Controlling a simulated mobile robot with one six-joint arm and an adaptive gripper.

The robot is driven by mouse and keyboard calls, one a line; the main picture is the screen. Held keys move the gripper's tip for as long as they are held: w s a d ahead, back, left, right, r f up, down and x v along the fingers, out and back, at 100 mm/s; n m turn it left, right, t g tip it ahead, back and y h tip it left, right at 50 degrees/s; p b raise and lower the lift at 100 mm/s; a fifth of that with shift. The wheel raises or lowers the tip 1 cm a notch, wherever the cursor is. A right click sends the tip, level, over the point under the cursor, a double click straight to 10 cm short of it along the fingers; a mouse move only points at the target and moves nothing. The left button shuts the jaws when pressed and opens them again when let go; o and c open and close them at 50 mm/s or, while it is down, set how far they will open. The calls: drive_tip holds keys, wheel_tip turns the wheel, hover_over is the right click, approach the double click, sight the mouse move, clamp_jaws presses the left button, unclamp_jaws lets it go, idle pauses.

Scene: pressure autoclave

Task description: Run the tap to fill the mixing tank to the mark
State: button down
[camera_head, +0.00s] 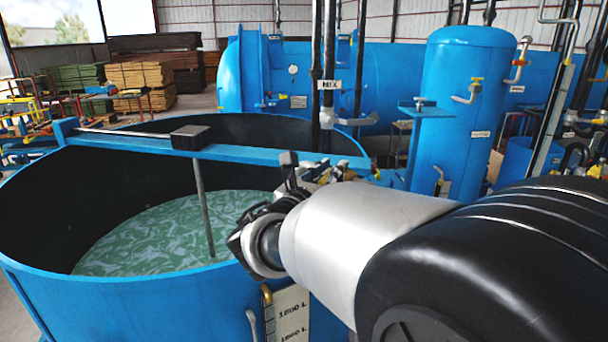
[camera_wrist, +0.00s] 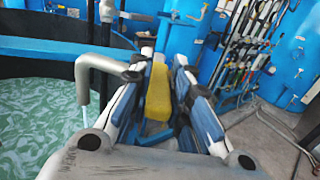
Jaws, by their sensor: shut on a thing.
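The mixing tank (camera_head: 130,292) is a large open blue tub with swirling green liquid (camera_head: 160,235) well below its rim. A scale board (camera_head: 291,318) on its outside front reads 1800 L near the top; its lower part is cut off. In the wrist view my gripper (camera_wrist: 165,75) is shut on a yellow tap handle (camera_wrist: 158,95). A grey bent spout (camera_wrist: 84,75) hangs over the tank at left, with a pale stream (camera_wrist: 87,117) below its mouth. In the head view my gripper is mostly hidden behind my arm.
A blue beam (camera_head: 255,151) crosses the tank, carrying a black box (camera_head: 190,138) and a rod (camera_head: 203,210) into the liquid. A pipe labelled MIX (camera_head: 329,85) stands behind. A blue upright vessel (camera_head: 458,110) is at right. Timber stacks (camera_head: 140,75) stand far left.

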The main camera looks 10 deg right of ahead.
drive_tip(key=shift+w+a+r, duration=0.1)
drive_tip(key=w+a+m+g+h+p, duration=0.1)
drive_tip(key=g+h+p, duration=0.1)
drive_tip(key=w+m+g+h+p, duration=0.1)
drive_tip(key=m+g+h+p, duration=0.1)
drive_tip(key=p, duration=0.1)
drive_tip(key=w+a+m+g+h+p, duration=0.1)
drive_tip(key=m+g+p, duration=0.1)
drive_tip(key=shift+a+h, duration=0.35)
drive_tip(key=shift+h, duration=0.05)
drive_tip(key=c, duration=1.5)
unclamp_jaws()
drive_tip(key=v, duration=1.2)
